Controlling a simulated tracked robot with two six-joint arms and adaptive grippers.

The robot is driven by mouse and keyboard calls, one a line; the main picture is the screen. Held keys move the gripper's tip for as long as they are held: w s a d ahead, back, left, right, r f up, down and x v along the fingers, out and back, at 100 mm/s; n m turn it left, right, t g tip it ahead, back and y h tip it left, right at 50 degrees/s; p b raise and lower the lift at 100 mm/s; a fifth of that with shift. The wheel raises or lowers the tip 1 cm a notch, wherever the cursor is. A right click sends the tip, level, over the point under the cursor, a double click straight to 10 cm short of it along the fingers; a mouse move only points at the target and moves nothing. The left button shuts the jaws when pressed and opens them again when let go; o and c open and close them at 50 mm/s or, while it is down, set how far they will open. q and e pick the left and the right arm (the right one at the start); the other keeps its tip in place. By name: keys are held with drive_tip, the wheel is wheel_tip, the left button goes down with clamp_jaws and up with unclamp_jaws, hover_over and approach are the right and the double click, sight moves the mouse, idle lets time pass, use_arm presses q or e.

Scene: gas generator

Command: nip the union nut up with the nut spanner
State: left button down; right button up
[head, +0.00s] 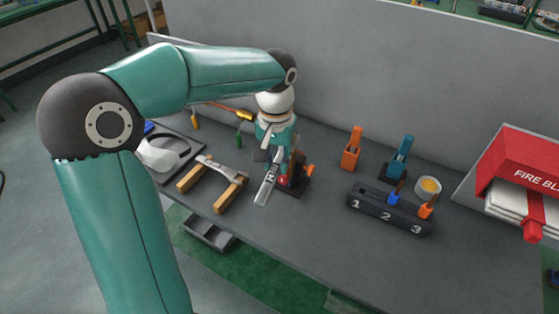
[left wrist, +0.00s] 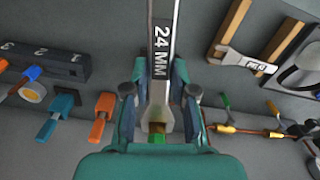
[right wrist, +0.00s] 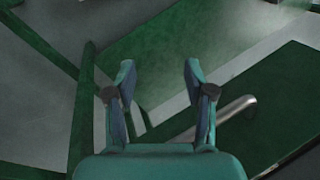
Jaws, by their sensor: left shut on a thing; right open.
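My left gripper (left wrist: 157,95) is shut on a steel spanner marked 24 MM (left wrist: 160,60), which runs out between its fingers. In the head view that spanner (head: 267,186) hangs tilted down over the bench beside a dark stand with red and orange parts. A small green and brass piece (left wrist: 157,130) shows by the spanner's lower end; contact cannot be told. Brass fittings (left wrist: 275,133) on a copper pipe show right of the gripper; which one is the union nut is unclear. A second spanner (head: 217,170) lies across two wooden blocks. My right gripper (right wrist: 158,75) is open and empty above the floor.
A black rack numbered 1 to 3 (head: 365,206) holds blue- and orange-handled items. A red fire blanket box (head: 520,165) is at right. A grey wall closes the back.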

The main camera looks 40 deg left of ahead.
use_arm(q)
drive_tip(key=shift+s+a+m+p, duration=0.25)
drive_tip(key=shift+a+m+p, duration=0.1)
drive_tip(key=shift+a+m, duration=0.85)
drive_tip(key=shift+s+a+m+p, duration=0.25)
drive_tip(key=shift+a+m+p, duration=0.05)
drive_tip(key=shift+a+m, duration=0.9)
drive_tip(key=shift+d, duration=0.1)
drive_tip(key=shift+n, duration=0.3)
drive_tip(key=shift+s+b, duration=1.1)
drive_tip(key=shift+s, duration=1.7)
